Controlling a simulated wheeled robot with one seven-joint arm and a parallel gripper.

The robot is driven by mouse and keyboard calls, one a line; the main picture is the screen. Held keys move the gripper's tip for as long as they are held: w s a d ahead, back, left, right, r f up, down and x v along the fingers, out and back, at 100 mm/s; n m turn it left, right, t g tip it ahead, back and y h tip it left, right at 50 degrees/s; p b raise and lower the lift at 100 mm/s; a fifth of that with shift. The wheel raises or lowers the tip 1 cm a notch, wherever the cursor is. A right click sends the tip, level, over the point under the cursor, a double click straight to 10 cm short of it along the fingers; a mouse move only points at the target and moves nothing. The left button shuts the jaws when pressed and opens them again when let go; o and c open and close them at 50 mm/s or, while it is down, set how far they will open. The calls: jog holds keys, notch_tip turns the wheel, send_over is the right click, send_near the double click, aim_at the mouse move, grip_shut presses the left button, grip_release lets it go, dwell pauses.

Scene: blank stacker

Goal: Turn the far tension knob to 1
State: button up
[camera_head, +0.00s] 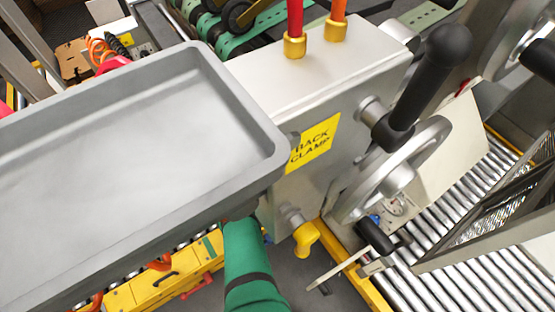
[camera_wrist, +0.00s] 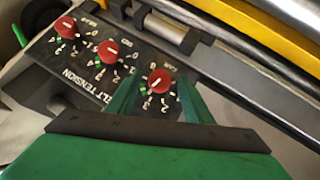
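In the wrist view, a dark panel (camera_wrist: 84,87) lettered with "TENSION" carries three red knobs in a slanting row, each ringed by white numbers and small green marks. They are the upper-left knob (camera_wrist: 65,25), the middle knob (camera_wrist: 107,51) and the lower-right knob (camera_wrist: 158,80). The labels above the knobs are too blurred to tell surely which is the far one. My gripper (camera_wrist: 157,93) is open, its green fingers on either side of the lower-right knob. Contact is unclear. That knob's pale pointer slants to the lower left; its number is unclear. The head view hides knobs and fingertips.
In the head view, a grey tray (camera_head: 130,85) overhangs the left side. A metal housing labelled "BACK CLAMP" (camera_head: 314,143) with a black-handled lever (camera_head: 437,75) stands beside it. A roller conveyor (camera_head: 470,240) lies at the right. A rail (camera_wrist: 250,25) runs beyond the knobs.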

jog(key=v, duration=1)
jog(key=shift+a+r, duration=0.3)
jog(key=shift+s+f, duration=0.1)
jog(key=shift+f, duration=0.05)
jog(key=shift+s+d+m+t+y, duration=1.35)
jog(key=shift+s+d+t, duration=0.2)
jog(key=shift+s+t, duration=0.25)
jog(key=x, duration=0.9)
jog(key=shift+w+d, duration=0.25)
jog(key=shift+w, duration=0.15)
jog(key=shift+f, duration=0.1)
jog(key=c, duration=1.1)
